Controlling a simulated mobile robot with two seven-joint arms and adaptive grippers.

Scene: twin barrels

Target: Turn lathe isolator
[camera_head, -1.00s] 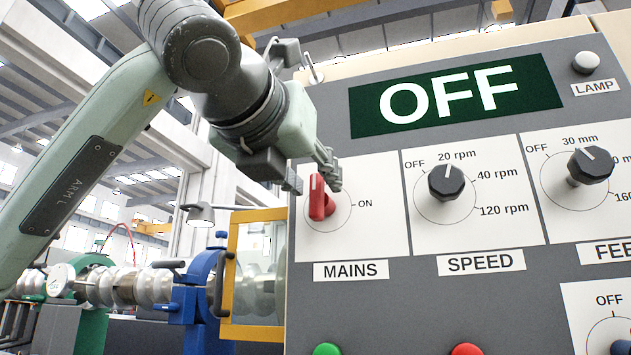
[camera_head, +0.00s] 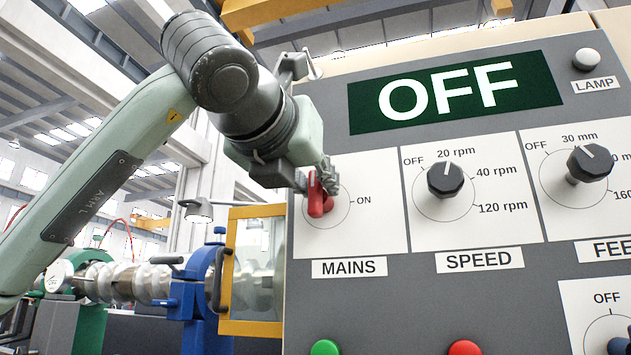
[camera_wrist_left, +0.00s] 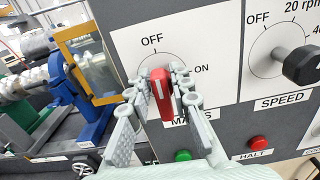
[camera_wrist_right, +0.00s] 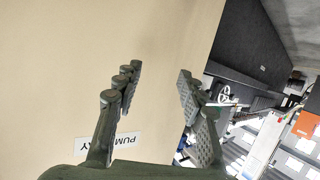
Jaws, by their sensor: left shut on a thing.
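The red isolator handle (camera_head: 316,200) sits on the MAINS plate (camera_head: 380,232) at the left of the grey control panel. It stands upright, its white mark at the top, with ON printed to its right. My left gripper (camera_head: 318,182) is at the handle, its fingers partly covering the top. In the left wrist view the red handle (camera_wrist_left: 161,97) is between the two fingers of my left gripper (camera_wrist_left: 163,80), which is shut on it. The panel display (camera_head: 455,92) reads OFF. In the right wrist view my right gripper (camera_wrist_right: 159,72) is open and empty, before a beige surface.
A SPEED knob (camera_head: 445,180) and a FEED knob (camera_head: 589,164) are to the right of the handle. Green (camera_head: 325,347) and red (camera_head: 464,348) buttons are below. A yellow-framed guard (camera_head: 252,270) stands left of the panel.

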